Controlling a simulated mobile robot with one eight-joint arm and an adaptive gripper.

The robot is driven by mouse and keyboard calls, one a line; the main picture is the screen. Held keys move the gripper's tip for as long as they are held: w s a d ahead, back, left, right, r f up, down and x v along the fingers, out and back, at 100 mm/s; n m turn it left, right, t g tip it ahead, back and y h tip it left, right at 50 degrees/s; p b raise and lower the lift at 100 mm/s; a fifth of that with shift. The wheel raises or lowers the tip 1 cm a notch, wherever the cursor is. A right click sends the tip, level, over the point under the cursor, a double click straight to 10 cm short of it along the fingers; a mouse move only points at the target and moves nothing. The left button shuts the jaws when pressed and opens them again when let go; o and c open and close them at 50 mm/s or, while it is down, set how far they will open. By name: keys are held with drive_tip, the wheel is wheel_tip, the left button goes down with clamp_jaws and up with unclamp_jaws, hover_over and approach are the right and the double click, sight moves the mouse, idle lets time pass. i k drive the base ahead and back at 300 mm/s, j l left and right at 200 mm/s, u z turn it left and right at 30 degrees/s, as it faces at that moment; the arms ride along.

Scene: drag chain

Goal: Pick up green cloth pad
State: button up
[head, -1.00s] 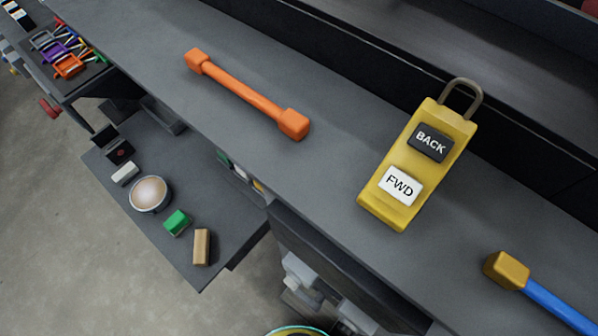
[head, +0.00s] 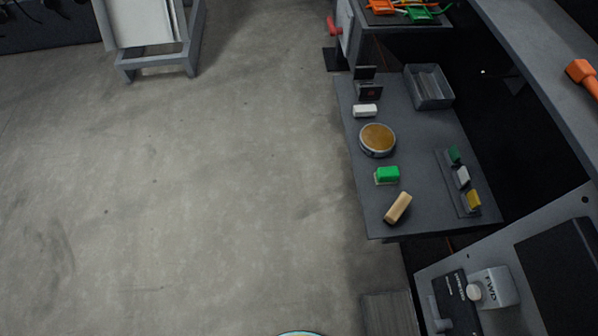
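A small green pad (head: 387,174) with a pale lower edge lies on the dark grey side shelf (head: 420,222), right of the picture's middle. It sits between a round tan-topped dish (head: 377,139) and a tan block (head: 398,207), apart from both. I take the green piece to be the green cloth pad. Nothing covers it. My gripper is not in view.
A white block (head: 365,110), a grey open bin (head: 429,87) and a rack (head: 461,178) with green, white and yellow pieces share the shelf. A control panel with a FWD box (head: 494,288) stands at lower right. The concrete floor (head: 200,180) to the left is clear.

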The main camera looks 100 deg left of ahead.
sight(386, 176)
drive_tip(key=u, duration=0.45)
drive_tip(key=i+u, duration=0.15)
drive_tip(key=u, duration=0.8)
drive_tip(key=i+l+u, duration=0.1)
drive_tip(key=u, duration=0.4)
drive_tip(key=l+u, duration=0.15)
drive_tip(key=u, duration=0.3)
drive_tip(key=l+u, duration=0.1)
drive_tip(key=u, duration=0.4)
drive_tip(key=i+u, duration=0.45)
drive_tip(key=i, duration=0.05)
